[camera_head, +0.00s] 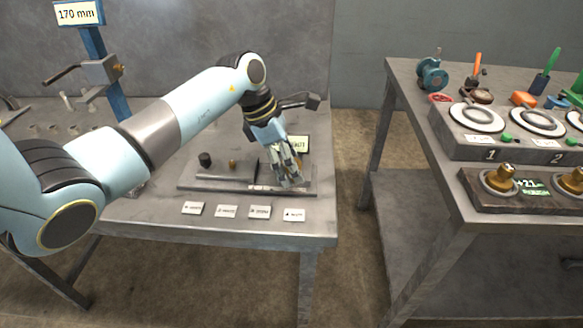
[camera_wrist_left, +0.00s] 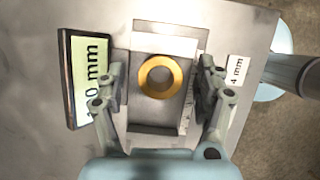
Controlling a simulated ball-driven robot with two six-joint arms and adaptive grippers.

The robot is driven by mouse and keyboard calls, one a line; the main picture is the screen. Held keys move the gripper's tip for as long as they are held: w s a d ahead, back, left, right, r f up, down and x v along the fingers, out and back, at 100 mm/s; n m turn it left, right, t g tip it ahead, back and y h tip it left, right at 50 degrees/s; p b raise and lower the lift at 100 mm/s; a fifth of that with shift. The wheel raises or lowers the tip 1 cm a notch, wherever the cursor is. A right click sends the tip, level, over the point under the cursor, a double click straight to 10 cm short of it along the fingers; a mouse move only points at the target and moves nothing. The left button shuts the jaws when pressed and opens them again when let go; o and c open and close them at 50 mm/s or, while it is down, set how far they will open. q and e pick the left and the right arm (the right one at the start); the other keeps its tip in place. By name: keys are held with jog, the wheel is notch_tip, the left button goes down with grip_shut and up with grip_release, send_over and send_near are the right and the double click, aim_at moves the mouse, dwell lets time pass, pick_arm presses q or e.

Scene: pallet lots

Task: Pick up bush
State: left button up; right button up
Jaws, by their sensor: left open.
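The bush (camera_wrist_left: 160,75) is a short brass-coloured ring with a round hole. In the left wrist view it sits in a grey recessed seat with a pale strip behind it. My left gripper (camera_head: 288,178) points down over the right end of a flat dark fixture (camera_head: 215,184) on the left table. In the left wrist view its open fingers stand on either side of the bush, with a visible gap on both sides. In the head view the fingers hide the bush. My right gripper is not in view.
A pale green display (camera_wrist_left: 92,75) stands close beside one finger. Several small label cards (camera_head: 227,211) lie along the table's front edge. A black knob (camera_head: 205,159) and a small brass piece (camera_head: 232,164) stand on the fixture. A second bench (camera_head: 408,110) stands right, across a floor gap.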

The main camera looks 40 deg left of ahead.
pick_arm(q)
grip_shut()
dwell(0.5)
